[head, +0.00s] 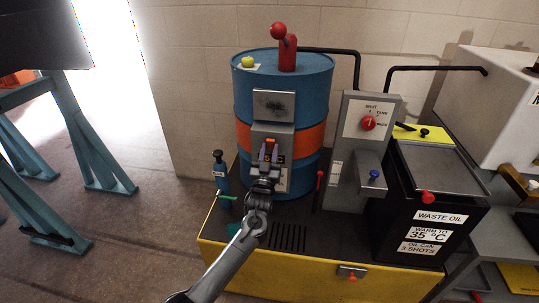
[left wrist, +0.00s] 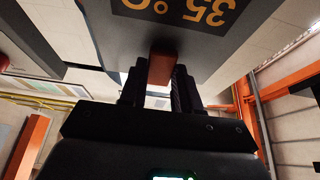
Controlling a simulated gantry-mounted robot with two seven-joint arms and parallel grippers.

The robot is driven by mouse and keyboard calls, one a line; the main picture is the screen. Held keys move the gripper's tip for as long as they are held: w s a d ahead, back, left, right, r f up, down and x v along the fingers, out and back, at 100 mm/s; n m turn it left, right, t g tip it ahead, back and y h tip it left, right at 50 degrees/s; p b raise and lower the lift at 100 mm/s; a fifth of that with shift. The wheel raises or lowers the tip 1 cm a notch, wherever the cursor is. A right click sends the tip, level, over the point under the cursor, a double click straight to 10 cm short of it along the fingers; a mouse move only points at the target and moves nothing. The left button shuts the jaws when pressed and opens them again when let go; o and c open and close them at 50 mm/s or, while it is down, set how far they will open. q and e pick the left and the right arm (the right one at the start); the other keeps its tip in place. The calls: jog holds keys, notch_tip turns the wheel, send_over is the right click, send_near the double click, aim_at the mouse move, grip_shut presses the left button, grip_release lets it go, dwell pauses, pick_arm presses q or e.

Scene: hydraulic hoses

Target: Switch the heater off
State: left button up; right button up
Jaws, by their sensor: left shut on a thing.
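The heater is a grey box (head: 286,130) on the front of the blue drum with an orange band. An orange-red switch lever (head: 270,141) sticks out of its front. In the left wrist view the lever (left wrist: 161,68) lies between my fingers, under a grey panel (left wrist: 225,45) marked 35 °C, seen upside down. My left gripper (head: 271,153) is shut on the lever; its fingers hide part of the box front. My right gripper is not in view.
The drum (head: 245,90) stands on a yellow-edged platform (head: 300,272). A grey post with a red knob (head: 368,123) and a black waste oil tank (head: 425,238) stand to the right. A blue bottle (head: 220,175) stands left of my arm. Open floor lies further left.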

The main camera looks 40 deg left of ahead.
pick_arm(q)
jog(key=o, duration=1.1)
jog(key=shift+c, duration=0.2)
jog(key=shift+s+d+f+p, duration=0.2)
jog(key=shift+s+d+p, duration=0.1)
jog(key=shift+s+p, duration=0.15)
jog(key=p+v, duration=0.3)
jog(key=v, duration=0.6)
jog(key=shift+s+f, duration=0.15)
jog(key=shift+s, duration=0.15)
jog(key=shift+d, duration=0.1)
